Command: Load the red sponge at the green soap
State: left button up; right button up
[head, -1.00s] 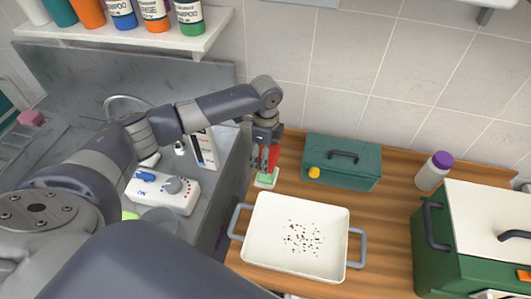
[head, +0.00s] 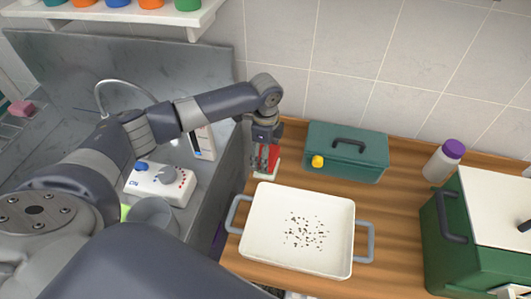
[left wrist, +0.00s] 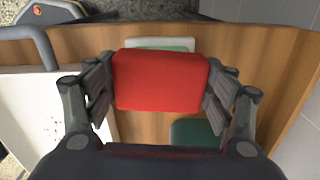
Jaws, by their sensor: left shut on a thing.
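My left gripper (head: 265,161) is shut on the red sponge (head: 273,160). It holds the sponge at the back left of the wooden counter, just beyond the white tray. In the left wrist view the red sponge (left wrist: 160,80) fills the space between the two fingers. The green soap (left wrist: 177,48) shows there as a strip past the sponge's edge, on a pale dish (left wrist: 145,42). In the head view the sponge and gripper hide most of the soap. I cannot tell whether the sponge touches it. My right gripper is not in view.
A white tray (head: 262,250) with dark specks stands in front of the sponge. A teal box (head: 365,165) with a yellow knob is to its right. A purple-capped bottle (head: 441,163) and green crate (head: 450,260) stand farther right. A white control box (head: 160,183) is at left.

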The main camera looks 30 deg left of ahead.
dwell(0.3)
pick_arm(q)
jog(key=shift+f, duration=0.25)
jog(key=shift+f, duration=0.25)
dwell(0.6)
jog(key=shift+s+f, duration=0.1)
jog(key=shift+f, duration=0.05)
dwell(1.8)
jog(key=shift+p, duration=0.3)
notch_tip(320, 180, up, 7)
jog(key=p, duration=0.7)
jog(key=shift+p, duration=0.35)
